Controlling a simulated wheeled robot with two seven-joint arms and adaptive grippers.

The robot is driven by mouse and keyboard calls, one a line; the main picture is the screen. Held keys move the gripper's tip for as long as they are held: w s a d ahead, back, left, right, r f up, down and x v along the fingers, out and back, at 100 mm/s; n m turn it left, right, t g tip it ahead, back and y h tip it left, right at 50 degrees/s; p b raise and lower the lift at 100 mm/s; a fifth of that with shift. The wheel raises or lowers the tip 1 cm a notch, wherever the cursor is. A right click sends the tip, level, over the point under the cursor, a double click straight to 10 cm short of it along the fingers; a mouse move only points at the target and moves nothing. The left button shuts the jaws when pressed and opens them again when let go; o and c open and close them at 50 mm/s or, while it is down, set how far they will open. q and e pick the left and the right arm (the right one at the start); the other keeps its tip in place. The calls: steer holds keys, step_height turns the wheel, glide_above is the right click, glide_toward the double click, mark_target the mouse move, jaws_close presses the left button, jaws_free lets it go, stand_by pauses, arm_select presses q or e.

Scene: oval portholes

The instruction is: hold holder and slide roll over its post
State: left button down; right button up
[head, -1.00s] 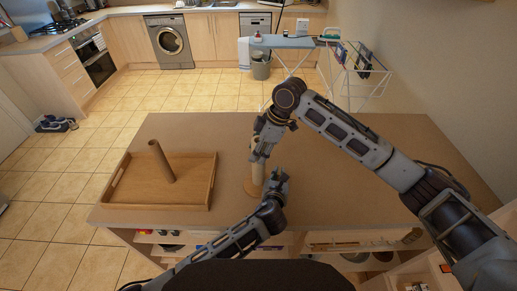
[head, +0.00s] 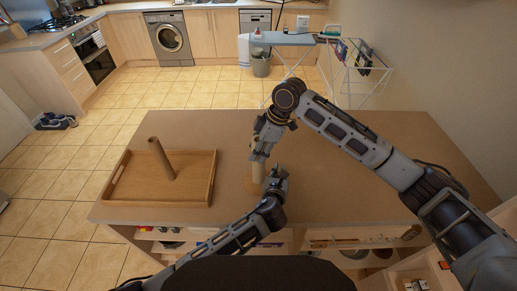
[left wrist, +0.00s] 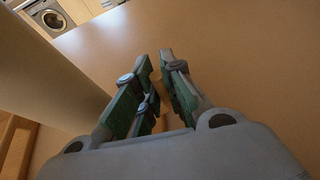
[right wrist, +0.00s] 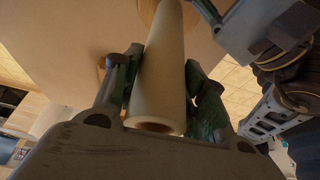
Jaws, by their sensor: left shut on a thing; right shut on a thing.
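A pale hollow roll (head: 258,171) stands near the table's middle. My right gripper (head: 259,154) is shut around it. In the right wrist view the roll (right wrist: 160,85) lies between the fingers, its open end towards the camera and its far end at a round wooden base (right wrist: 152,8). That base, the holder's, shows partly in the head view (head: 249,184). My left gripper (head: 277,174) is low, just right of the roll. In the left wrist view it is shut on a small brown part (left wrist: 156,88), seemingly of the holder. The post is hidden; I cannot tell whether it is inside the roll.
A wooden tray (head: 195,192) lies on the table's left, with a brown tube (head: 161,158) standing tilted in it. The tabletop (head: 350,200) is clear to the right. Shelves with various things are under the table's front edge. My right arm crosses above the table's right side.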

steer(key=shift+f, duration=0.25)
stand_by(0.3)
steer(key=o, duration=1.2)
steer(key=shift+r, duration=0.1)
steer(key=shift+v, duration=5.9)
arm_select(q)
steer(key=c, duration=1.5)
jaws_free()
steer(key=shift+o, duration=0.2)
